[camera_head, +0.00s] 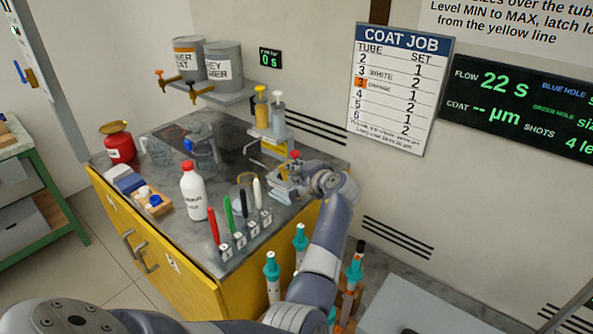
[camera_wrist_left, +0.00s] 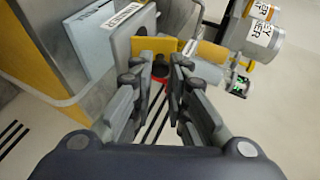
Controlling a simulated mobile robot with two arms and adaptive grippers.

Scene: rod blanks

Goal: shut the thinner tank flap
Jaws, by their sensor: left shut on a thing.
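My left gripper (camera_head: 284,187) is at the back right part of the grey bench top. In the left wrist view its fingers (camera_wrist_left: 159,82) are closed around a small red-and-black knob (camera_wrist_left: 161,72), mostly hidden between them. A yellow plate (camera_wrist_left: 155,46) and an upright grey plate (camera_wrist_left: 136,34) stand just beyond the fingertips. I cannot tell for certain which of them is the thinner tank flap. In the head view a small red knob (camera_head: 295,154) shows just behind the gripper, and my wrist hides part of the spot. My right gripper is not in view.
Red, green, black and white pens (camera_head: 228,213) stand at the bench's front edge, near a white bottle (camera_head: 193,190). A pump stand (camera_head: 270,138) is behind the gripper. Two labelled cans (camera_head: 222,66) sit on a wall shelf. Teal-topped rods (camera_head: 272,268) stand beside my forearm.

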